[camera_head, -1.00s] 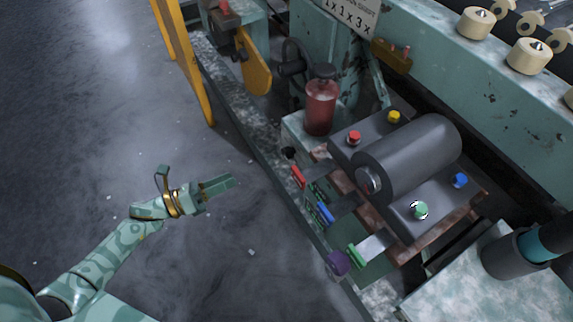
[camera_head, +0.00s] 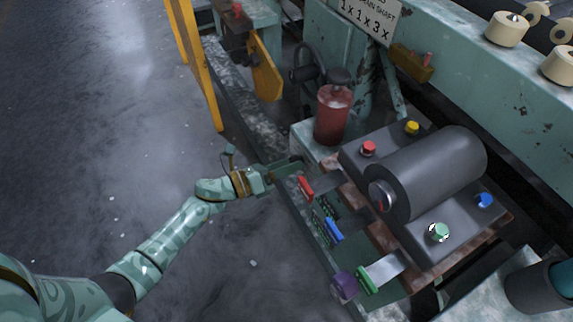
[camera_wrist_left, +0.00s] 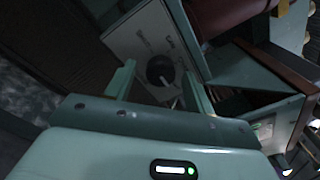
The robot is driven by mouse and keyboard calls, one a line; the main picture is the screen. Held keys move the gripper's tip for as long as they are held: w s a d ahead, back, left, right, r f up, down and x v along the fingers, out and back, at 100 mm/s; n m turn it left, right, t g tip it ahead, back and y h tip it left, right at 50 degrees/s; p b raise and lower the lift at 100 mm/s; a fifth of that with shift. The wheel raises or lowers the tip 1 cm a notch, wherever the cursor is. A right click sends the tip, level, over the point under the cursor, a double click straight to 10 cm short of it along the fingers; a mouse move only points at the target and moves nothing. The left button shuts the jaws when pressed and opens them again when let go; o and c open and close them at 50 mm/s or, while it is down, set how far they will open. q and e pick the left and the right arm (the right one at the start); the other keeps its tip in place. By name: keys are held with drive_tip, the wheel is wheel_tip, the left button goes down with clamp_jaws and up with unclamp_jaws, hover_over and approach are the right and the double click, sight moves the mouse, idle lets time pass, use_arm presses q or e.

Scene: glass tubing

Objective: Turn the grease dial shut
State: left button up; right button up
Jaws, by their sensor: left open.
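The dial (camera_wrist_left: 159,70) is a round black knob on a pale plate (camera_wrist_left: 137,35) with dark markings, seen in the left wrist view. A thin pale bar shows at the knob's lower right. My left gripper (camera_head: 292,168) is open, at the left end of the machine's pale block in the head view. In the left wrist view its two fingers (camera_wrist_left: 160,80) stand on either side of the knob, with the knob appearing between their tips. I cannot tell whether they touch it. In the head view the gripper hides the knob. My right gripper is not in view.
A red grease jar (camera_head: 332,115) stands on the block just beyond my left gripper. Red (camera_head: 305,187), blue (camera_head: 334,229) and green (camera_head: 367,280) handles and a purple knob (camera_head: 344,285) lie nearer. A dark motor housing (camera_head: 435,170) is to the right. Open floor lies left.

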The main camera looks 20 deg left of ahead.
use_arm(q)
drive_tip(key=c, duration=1)
